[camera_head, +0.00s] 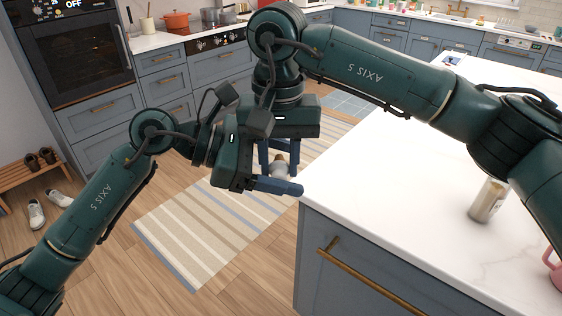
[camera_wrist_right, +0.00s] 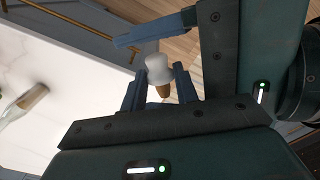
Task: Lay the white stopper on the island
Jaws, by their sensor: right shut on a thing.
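The white stopper (camera_head: 279,169) has a white head and a tan cork end. It is held in the air just off the near left corner of the white-topped island (camera_head: 400,190), with its white head downward. My right gripper (camera_head: 279,158) points down and is shut on it; the right wrist view shows the stopper (camera_wrist_right: 158,68) between its two fingers (camera_wrist_right: 160,88). My left gripper (camera_head: 285,180) is beside it, coming in from the left. One left finger shows below the stopper, clear of it; the other is largely hidden. The left gripper looks open.
A glass jar (camera_head: 488,199) stands on the island's right part, and a pink mug (camera_head: 554,264) is at the right edge. Much of the island top between is bare. Below the grippers lie a striped rug (camera_head: 205,232) and wood floor.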

